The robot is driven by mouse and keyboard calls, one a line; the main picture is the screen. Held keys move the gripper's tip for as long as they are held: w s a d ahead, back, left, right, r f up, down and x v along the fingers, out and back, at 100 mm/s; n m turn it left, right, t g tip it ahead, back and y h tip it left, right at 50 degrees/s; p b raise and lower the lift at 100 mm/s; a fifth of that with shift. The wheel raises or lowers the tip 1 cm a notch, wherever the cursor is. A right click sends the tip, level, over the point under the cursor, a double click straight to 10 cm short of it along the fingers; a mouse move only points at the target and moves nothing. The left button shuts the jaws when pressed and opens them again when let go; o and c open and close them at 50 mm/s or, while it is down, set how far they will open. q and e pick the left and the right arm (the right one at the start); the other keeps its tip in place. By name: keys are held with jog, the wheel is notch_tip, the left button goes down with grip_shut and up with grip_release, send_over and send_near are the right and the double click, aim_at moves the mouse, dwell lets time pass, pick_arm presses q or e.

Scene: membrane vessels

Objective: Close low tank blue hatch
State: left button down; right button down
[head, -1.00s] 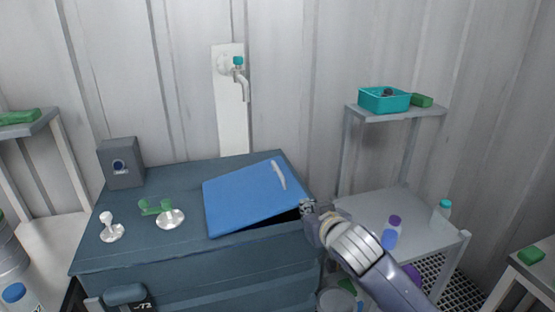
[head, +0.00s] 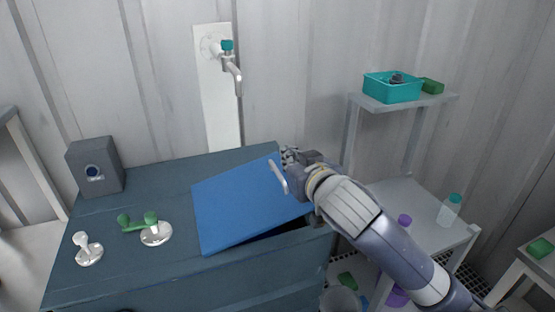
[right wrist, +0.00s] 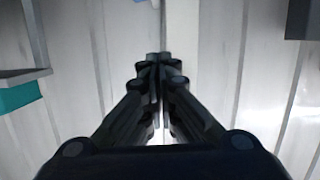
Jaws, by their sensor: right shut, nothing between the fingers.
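The blue hatch (head: 235,208) lies on top of the dark low tank (head: 105,275) in the head view. It is partly open, its near right edge raised over a dark gap. A pale handle (head: 278,177) stands on its right part. My right gripper (head: 288,157) is shut and empty at the far right corner of the hatch, just beyond the handle; whether it touches the hatch I cannot tell. In the right wrist view the closed fingers (right wrist: 160,62) point at the ribbed wall. My left gripper is not in view.
A grey box (head: 95,168), a green-handled valve (head: 150,229) and a white knob fitting (head: 87,250) stand on the tank's left. A tap (head: 230,62) sticks out from the wall behind. A shelf at right holds a teal basket (head: 392,90) and bottles.

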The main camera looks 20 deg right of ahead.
jog(key=p, duration=0.2)
send_over(284, 176)
jog(key=s+a, duration=0.3)
jog(key=s, duration=0.1)
jog(key=shift+w+f, duration=0.25)
jog(key=shift+f, duration=0.7)
notch_tip(284, 176, down, 3)
jog(key=shift+s+r, duration=0.15)
jog(key=shift+f, duration=0.75)
jog(key=d+f+b, duration=0.1)
jog(key=f, duration=0.1)
jog(key=f+m+b, duration=0.1)
jog(key=f, duration=0.1)
jog(key=d+f+m+b, duration=0.1)
jog(key=shift+d+f+y, duration=0.35)
jog(key=shift+f+y, duration=0.05)
jog(key=shift+d+f+b, duration=0.3)
jog(key=shift+f+b, duration=0.05)
